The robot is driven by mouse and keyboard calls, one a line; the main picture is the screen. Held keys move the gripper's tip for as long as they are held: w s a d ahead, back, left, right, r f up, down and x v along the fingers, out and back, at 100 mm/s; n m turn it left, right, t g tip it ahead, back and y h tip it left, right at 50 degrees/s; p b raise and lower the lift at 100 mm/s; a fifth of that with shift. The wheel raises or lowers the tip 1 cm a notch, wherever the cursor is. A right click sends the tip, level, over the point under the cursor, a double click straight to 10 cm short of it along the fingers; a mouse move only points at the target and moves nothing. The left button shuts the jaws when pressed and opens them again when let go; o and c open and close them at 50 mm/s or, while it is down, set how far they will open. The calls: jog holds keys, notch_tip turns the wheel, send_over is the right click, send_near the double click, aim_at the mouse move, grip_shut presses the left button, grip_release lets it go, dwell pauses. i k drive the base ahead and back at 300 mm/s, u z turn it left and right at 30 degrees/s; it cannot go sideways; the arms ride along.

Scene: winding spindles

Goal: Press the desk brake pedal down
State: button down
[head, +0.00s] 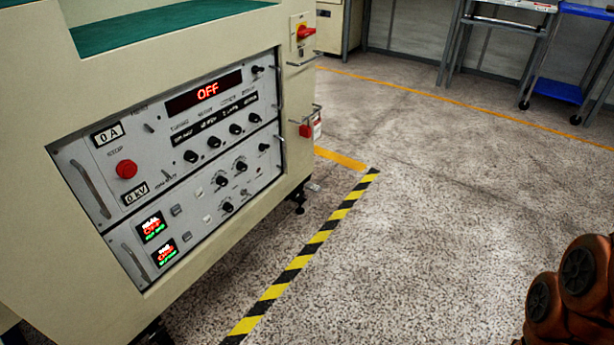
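I cannot make out a brake pedal in the head view. A cream cabinet or desk (140,60) with a green top (165,22) fills the left side. Its grey control panel (175,150) has knobs, handles, a red round button (126,169) and a display (205,92) reading OFF. The floor behind and under the cabinet is mostly hidden. My gripper is not in view. Orange-brown rounded links of my arm show at the bottom right corner.
Yellow-black tape (310,248) runs along the floor beside the cabinet. A red switch (305,32) and handles stick out from the cabinet's right end. A blue cart (559,90) and a grey bench stand at the back right. The speckled floor (430,210) in the middle is clear.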

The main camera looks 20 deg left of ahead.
aim_at(316, 189)
jog(key=u, duration=0.7)
jog(key=i, duration=1)
jog(key=u, duration=1.1)
jog(key=i, duration=0.25)
jog(key=u, duration=0.2)
